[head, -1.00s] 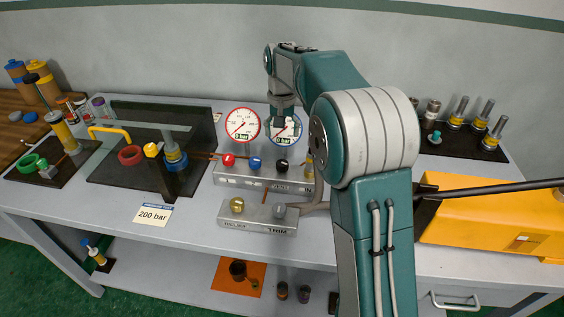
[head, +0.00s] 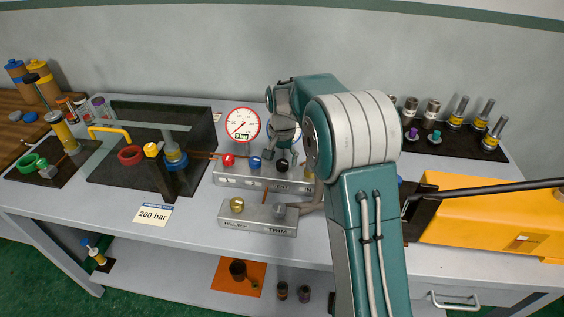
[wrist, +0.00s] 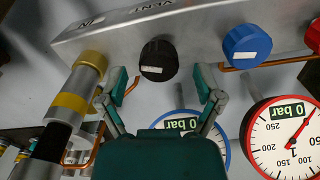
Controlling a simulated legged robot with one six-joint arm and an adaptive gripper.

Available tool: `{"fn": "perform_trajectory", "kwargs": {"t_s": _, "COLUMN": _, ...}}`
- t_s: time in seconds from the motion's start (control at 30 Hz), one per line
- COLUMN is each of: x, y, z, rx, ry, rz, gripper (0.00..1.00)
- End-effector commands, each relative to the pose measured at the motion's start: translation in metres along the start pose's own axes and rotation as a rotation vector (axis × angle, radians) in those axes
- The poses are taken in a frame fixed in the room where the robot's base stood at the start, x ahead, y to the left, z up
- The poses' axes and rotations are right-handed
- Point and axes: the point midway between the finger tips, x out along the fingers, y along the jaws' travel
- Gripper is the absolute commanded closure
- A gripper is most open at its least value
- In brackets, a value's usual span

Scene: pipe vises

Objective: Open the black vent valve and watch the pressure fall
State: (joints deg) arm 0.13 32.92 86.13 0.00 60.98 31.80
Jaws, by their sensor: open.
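The black vent valve knob (head: 282,166) sits on the silver manifold block (head: 264,184); it fills the upper middle of the wrist view (wrist: 158,60), with a white mark on its side. My gripper (wrist: 162,82) is open and empty. Its fingertips stand on either side of the knob, just short of it in the wrist view; I cannot tell whether they touch. The red-rimmed gauge (head: 243,124) reads 0 bar in the wrist view (wrist: 290,135). The blue-rimmed gauge (wrist: 185,130) also reads 0 bar, and my gripper partly covers it.
A blue knob (head: 254,162) and a red knob (head: 228,160) sit left of the black one. A brass and yellow-banded fitting (wrist: 75,90) stands close beside my gripper. The relief and trim block (head: 258,222) lies in front. A yellow unit (head: 490,215) stands at right.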

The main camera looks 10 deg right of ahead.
Motion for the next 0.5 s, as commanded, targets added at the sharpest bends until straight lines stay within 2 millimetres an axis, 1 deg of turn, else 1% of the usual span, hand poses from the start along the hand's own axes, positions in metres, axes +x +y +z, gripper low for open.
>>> {"fn": "perform_trajectory", "kwargs": {"t_s": 0.03, "x": 0.0054, "y": 0.0, "z": 0.0001, "rx": 0.0, "ry": 0.0, "rz": 0.0, "gripper": 0.16}}
{"fn": "perform_trajectory", "kwargs": {"t_s": 0.13, "x": 0.0116, "y": 0.0, "z": 0.0, "rx": 0.0, "ry": 0.0, "rz": 0.0, "gripper": 0.16}}
{"fn": "perform_trajectory", "kwargs": {"t_s": 0.4, "x": 0.0137, "y": -0.0001, "z": -0.0001, "rx": 0.0, "ry": 0.001, "rz": -0.001, "gripper": 0.16}}
{"fn": "perform_trajectory", "kwargs": {"t_s": 0.43, "x": 0.0137, "y": -0.0001, "z": -0.0001, "rx": 0.0, "ry": 0.001, "rz": -0.001, "gripper": 0.2}}
{"fn": "perform_trajectory", "kwargs": {"t_s": 0.47, "x": 0.0137, "y": -0.0001, "z": -0.0001, "rx": 0.0, "ry": 0.001, "rz": -0.001, "gripper": 0.34}}
{"fn": "perform_trajectory", "kwargs": {"t_s": 0.5, "x": 0.0136, "y": -0.0001, "z": -0.0001, "rx": 0.0, "ry": 0.001, "rz": -0.001, "gripper": 0.51}}
